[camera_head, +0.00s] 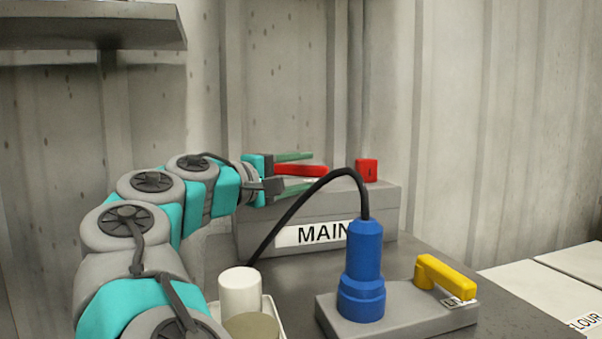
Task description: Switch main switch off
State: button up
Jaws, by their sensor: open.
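The main switch box (258,239) is a grey box with a white "MAIN" label (310,233) on its front. A red handle (300,170) extends over its top, and a small red block (366,170) stands at the right on the box. My gripper (298,173) is open at the box's top, with one green finger on the far side of the red handle and one on the near side. The handle lies between the fingers; I cannot tell whether they touch it. The arm comes in from the lower left.
A blue plug (362,272) with a black cable (300,200) stands on a grey base (400,312) in front; the cable arches before the box. A yellow handle (445,277) is on that base. White cylinder (240,291) stands front left. A shelf (90,25) hangs upper left.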

jog(key=v, duration=0.7)
jog(key=shift+s+a+b, duration=0.2)
jog(key=shift+a+b, duration=0.05)
jog(key=shift+b, duration=0.1)
